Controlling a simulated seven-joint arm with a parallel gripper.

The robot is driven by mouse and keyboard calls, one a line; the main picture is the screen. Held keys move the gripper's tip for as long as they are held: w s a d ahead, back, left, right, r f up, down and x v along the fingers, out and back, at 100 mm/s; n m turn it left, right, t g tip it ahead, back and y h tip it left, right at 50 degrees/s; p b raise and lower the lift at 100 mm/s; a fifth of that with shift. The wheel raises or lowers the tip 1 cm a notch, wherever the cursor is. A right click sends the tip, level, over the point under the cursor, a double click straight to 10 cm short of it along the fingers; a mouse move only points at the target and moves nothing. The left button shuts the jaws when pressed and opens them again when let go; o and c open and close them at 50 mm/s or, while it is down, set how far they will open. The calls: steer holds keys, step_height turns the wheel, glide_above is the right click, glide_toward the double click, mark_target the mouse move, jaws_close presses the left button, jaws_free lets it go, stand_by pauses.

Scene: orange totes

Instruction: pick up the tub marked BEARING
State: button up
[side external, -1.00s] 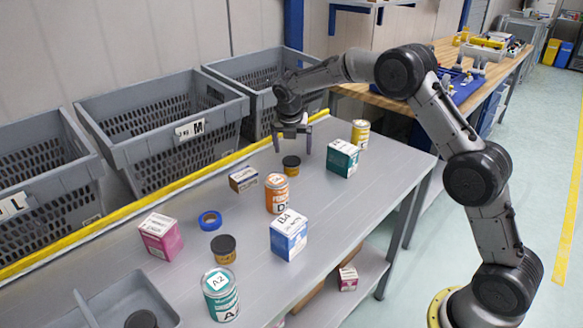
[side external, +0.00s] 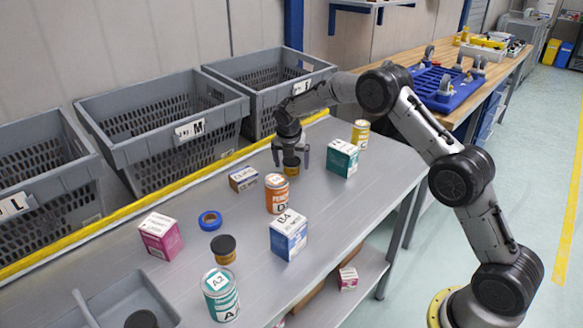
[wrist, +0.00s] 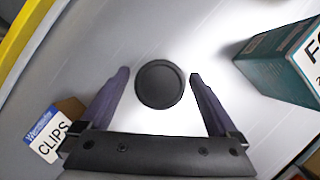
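A small amber tub with a black lid (side external: 292,170) stands on the grey table under my gripper (side external: 291,163). In the wrist view its round black lid (wrist: 160,84) lies between the fingertips of my open gripper (wrist: 158,74), with a gap on each side. The fingers point down on either side of the tub; I cannot tell how far down they reach. A second amber tub with a black lid (side external: 223,249) stands nearer the front left. I cannot read the marking on either tub.
The CLIPS box (wrist: 47,132) and a teal box (side external: 343,158) stand on either side of my gripper. An orange can (side external: 276,195), a blue-and-white box (side external: 289,236) and a blue tape roll (side external: 210,220) are nearby. Grey totes (side external: 165,140) line the back.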

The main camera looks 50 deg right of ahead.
steer(key=c, duration=1.2)
steer(key=shift+c, duration=0.5)
steer(key=shift+r, duration=0.15)
